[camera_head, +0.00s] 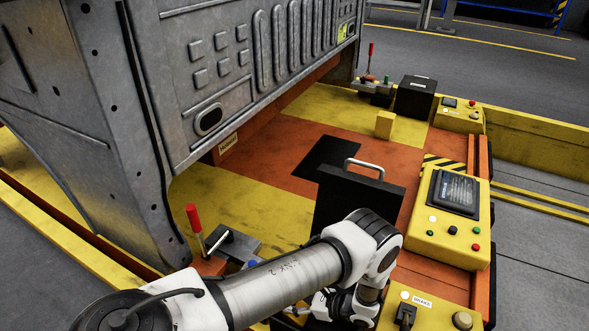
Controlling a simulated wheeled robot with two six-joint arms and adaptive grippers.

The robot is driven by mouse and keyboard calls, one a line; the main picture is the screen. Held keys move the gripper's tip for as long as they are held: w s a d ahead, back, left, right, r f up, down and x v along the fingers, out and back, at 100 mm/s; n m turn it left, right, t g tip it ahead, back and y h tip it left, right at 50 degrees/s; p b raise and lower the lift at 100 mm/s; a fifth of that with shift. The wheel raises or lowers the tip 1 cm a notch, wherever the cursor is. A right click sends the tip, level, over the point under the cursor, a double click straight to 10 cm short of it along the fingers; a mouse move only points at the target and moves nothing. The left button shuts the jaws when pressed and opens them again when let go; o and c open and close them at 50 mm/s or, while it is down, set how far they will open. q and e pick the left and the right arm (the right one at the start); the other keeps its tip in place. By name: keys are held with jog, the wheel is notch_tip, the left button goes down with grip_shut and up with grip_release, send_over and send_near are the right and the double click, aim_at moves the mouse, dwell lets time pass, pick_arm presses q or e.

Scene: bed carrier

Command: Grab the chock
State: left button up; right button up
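A black block with a silver bar handle on top (350,192), which looks like the chock, stands on the orange and yellow deck in the middle of the view. My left arm comes in from the lower left and passes in front of the block's lower part. My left gripper (335,306) is at the bottom edge, nearer to me than the block and apart from its handle. Its fingers are mostly hidden by my wrist and cut off by the frame. My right gripper is out of view.
A large grey metal housing (235,75) stands at the left. A yellow control box with a screen (430,235) is right of the block. A red-handled lever (195,222) stands left of my arm. A small yellow block (385,124) and a black box (415,97) lie farther back.

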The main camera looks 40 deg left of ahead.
pick_arm(q)
grip_shut()
jog(key=shift+r, duration=0.15)
